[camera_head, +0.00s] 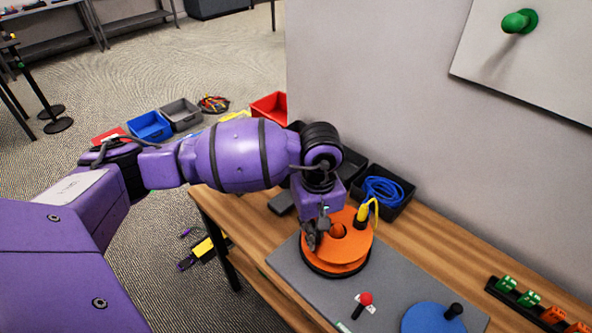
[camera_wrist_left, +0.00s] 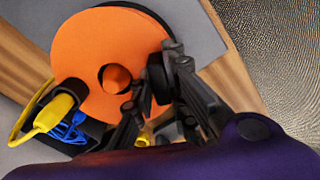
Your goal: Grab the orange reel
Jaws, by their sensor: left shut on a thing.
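The orange reel (camera_head: 345,252) sits at the left end of the grey mat (camera_head: 400,293) on the wooden table. In the left wrist view the reel (camera_wrist_left: 95,60) shows its flat orange face and round centre hole. My left gripper (camera_head: 318,238) reaches it from above, on its near left side. In the left wrist view my left gripper (camera_wrist_left: 150,88) is shut on the reel, with one finger by the centre hole and the other at the rim. A yellow cable (camera_head: 366,211) with a black part stands at the reel's far right edge. My right gripper is out of view.
A black bin with a coiled blue cable (camera_head: 383,190) stands behind the reel. A red-knobbed lever (camera_head: 365,298) and a blue reel (camera_head: 432,318) are to the right. The wall (camera_head: 400,90) rises behind the table. Coloured bins, including a blue bin (camera_head: 150,127), lie beyond.

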